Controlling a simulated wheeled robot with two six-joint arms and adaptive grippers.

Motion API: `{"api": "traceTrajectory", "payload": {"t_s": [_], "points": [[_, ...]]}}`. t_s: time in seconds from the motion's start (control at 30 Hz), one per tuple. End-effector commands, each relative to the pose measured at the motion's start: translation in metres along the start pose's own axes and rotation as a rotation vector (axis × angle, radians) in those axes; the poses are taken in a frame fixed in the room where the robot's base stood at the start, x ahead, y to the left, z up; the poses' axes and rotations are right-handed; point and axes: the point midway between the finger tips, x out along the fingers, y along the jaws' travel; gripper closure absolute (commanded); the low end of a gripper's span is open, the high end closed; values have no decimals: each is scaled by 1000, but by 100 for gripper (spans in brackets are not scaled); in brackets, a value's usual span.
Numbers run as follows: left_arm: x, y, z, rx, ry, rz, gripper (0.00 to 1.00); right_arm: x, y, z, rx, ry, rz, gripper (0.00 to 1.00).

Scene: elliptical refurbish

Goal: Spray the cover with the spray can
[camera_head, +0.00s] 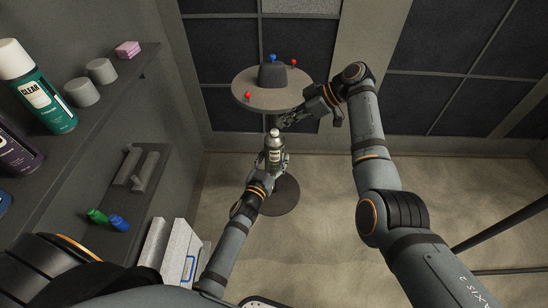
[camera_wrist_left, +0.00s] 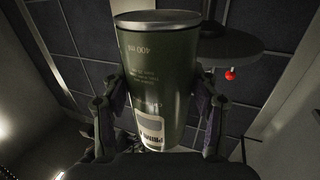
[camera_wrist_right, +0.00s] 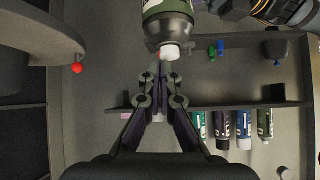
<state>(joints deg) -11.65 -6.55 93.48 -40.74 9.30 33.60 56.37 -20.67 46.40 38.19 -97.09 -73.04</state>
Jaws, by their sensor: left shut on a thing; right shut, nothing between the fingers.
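The dark grey cover (camera_head: 271,76) appears to be the block on the round pedestal table, with a blue knob on top. My left gripper (camera_head: 274,162) is shut around a dark green spray can (camera_head: 274,146), held upright in front of the table. The can also fills the middle of the left wrist view (camera_wrist_left: 160,70). My right gripper (camera_head: 290,117) is shut and empty, close to the can's top. In the right wrist view the can's white cap or nozzle (camera_wrist_right: 169,52) is just beyond the fingertips; contact cannot be told.
The round table (camera_head: 243,91) carries red knobs near its rim. A shelf unit (camera_head: 112,95) on the left holds spray cans, grey cylinders, a pink block and green and blue items. White panels (camera_head: 172,256) stand below it.

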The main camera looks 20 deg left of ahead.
Motion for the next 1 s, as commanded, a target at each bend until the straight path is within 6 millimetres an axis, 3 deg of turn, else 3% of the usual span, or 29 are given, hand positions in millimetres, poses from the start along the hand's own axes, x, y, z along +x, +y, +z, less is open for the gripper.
{"api": "traceTrajectory", "payload": {"t_s": [0.1,0.27,0.77,1.0], "points": [[0,0,-1,0,3,0,100,-5,-10,-28,-83,23,-40,100],[0,0,-1,0,3,0,100,-7,-15,-40,-126,36,-61,100],[0,0,-1,0,3,0,100,11,-13,-18,-123,36,-60,100],[0,0,-1,0,3,0,100,12,-13,-17,-124,36,-60,100]]}}
